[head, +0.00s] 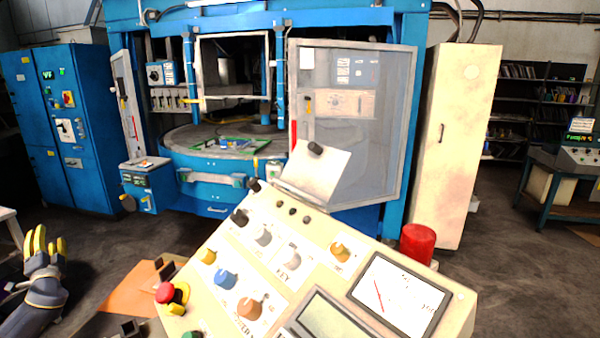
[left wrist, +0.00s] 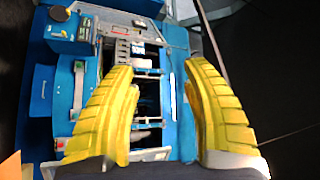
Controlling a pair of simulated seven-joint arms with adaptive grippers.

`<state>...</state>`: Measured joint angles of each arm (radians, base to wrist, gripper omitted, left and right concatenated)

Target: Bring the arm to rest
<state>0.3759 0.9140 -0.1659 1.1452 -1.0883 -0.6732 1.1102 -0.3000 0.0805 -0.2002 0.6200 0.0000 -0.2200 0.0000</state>
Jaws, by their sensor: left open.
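My left gripper (head: 47,244) is at the lower left of the head view, low over the floor and left of the control console (head: 330,228). Its yellow fingers point up in the picture. In the left wrist view the gripper (left wrist: 158,82) has its two yellow fingers spread apart with nothing held between them. Blue machinery lies beyond the fingers there. No right gripper shows in either view.
The console carries knobs, a gauge (head: 398,295) and a red mushroom button (head: 165,293). A blue machine (head: 215,190) with a clear door (head: 350,125) stands behind it. A blue cabinet (head: 80,130) stands left. Dark floor (head: 95,250) lies open between gripper and machine.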

